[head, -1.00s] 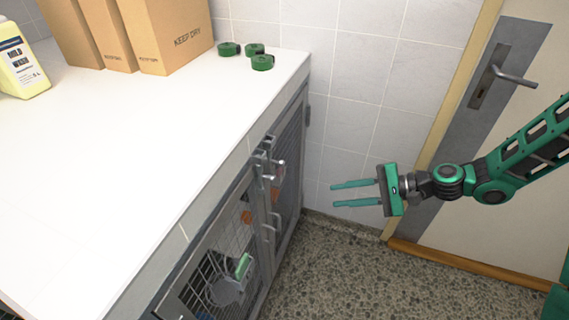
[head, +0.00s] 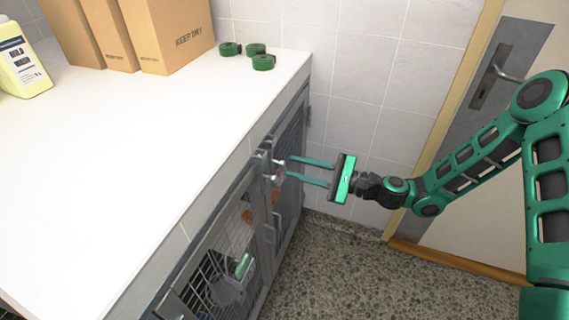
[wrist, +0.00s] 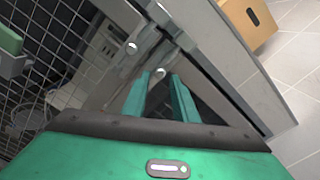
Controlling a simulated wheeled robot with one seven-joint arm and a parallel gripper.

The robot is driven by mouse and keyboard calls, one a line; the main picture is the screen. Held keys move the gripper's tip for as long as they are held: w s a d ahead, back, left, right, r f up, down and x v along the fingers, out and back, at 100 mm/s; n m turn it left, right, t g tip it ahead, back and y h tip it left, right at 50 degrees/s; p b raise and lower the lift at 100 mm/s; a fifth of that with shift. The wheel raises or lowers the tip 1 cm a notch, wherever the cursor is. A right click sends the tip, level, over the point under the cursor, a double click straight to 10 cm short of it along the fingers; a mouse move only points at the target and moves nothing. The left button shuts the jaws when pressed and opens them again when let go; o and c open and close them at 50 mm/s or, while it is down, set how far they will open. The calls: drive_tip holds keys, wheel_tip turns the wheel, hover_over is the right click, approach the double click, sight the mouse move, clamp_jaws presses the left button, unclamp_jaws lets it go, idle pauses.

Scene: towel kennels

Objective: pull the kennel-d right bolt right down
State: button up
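Two mesh kennel doors meet under the white counter, with grey bolts (head: 270,160) at the top of their meeting edges. No kennel letters are readable. In the wrist view one round bolt knob (wrist: 132,47) lies left of my fingers, and the other bolt knob (wrist: 160,72) shows between and just beyond my fingertips. My gripper (head: 289,168) is open, its two teal fingers level and pointing left at the bolts. It also shows in the wrist view (wrist: 160,80). I cannot tell whether the fingers touch the knob.
The white counter (head: 130,150) overhangs close above the bolts. Door handles (head: 272,225) stick out below them. Green rolls (head: 263,62), cartons (head: 170,40) and a yellow bottle (head: 20,65) stand on the counter. The speckled floor (head: 340,270) is clear.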

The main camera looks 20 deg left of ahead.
drive_tip(key=shift+w+a, duration=0.15)
drive_tip(key=shift+a, duration=1.85)
clamp_jaws()
drive_tip(key=shift+f, duration=0.1)
drive_tip(key=shift+f, duration=1.75)
unclamp_jaws()
drive_tip(key=shift+w, duration=0.1)
